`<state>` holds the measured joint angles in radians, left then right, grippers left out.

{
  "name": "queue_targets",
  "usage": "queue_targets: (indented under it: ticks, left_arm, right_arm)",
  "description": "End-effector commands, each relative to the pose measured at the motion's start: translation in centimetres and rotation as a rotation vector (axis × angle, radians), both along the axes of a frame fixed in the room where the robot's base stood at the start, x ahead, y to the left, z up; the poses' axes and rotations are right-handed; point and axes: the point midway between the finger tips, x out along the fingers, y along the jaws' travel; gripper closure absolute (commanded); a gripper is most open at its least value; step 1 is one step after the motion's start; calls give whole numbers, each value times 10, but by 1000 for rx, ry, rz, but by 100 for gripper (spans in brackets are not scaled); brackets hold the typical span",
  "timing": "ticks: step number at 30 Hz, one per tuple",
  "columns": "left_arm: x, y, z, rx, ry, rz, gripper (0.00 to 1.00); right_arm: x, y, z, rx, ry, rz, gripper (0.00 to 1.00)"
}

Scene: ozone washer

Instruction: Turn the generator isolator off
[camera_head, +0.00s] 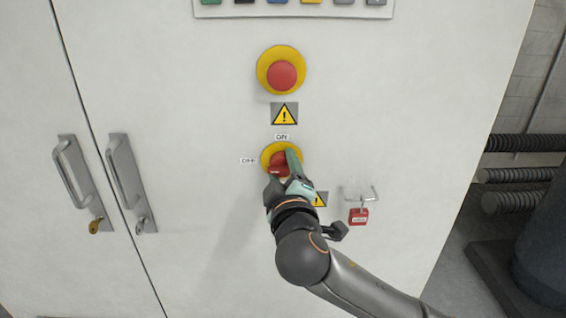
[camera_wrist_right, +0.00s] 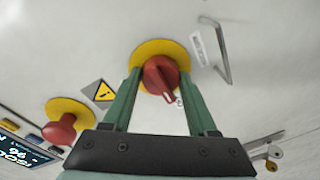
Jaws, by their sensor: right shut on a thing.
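The generator isolator is a red rotary knob (camera_head: 273,171) on a round yellow plate (camera_head: 266,154) on the white cabinet front. An ON label (camera_head: 282,137) sits above it and an OFF label (camera_head: 248,160) to its left. My right gripper (camera_head: 280,163) is shut on the knob, with a green finger on each side. In the right wrist view the knob (camera_wrist_right: 160,77) sits between the fingertips. Its white-marked end points down in that view, towards a small label partly hidden behind it. That side matches the OFF side. My left gripper is not in view.
A red emergency button (camera_head: 281,75) on a yellow disc is above, with a warning sign (camera_head: 284,114) between. A red padlock (camera_head: 358,216) hangs from a metal loop to the right. Door handles (camera_head: 125,172) stand out at the left.

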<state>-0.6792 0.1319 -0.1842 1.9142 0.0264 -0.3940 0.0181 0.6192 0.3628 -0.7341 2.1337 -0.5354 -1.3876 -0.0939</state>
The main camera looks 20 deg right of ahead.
Motion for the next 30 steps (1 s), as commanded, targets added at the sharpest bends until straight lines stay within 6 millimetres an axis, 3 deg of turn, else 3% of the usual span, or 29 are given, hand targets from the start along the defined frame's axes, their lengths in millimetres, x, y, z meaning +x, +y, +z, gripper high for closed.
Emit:
queue_targets:
  ticks: [5,6,13,23,30]
  left_arm:
    - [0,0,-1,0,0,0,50]
    - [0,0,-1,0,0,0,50]
    - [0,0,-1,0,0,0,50]
    - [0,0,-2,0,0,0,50]
    - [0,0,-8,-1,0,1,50]
  right_arm:
    - [0,0,0,-3,-1,0,97]
    - [0,0,0,-3,-1,0,39]
    - [0,0,0,-2,-1,0,13]
    - [-3,1,-1,0,-1,2,11]
    - [-39,9,-1,4,-2,7,11]
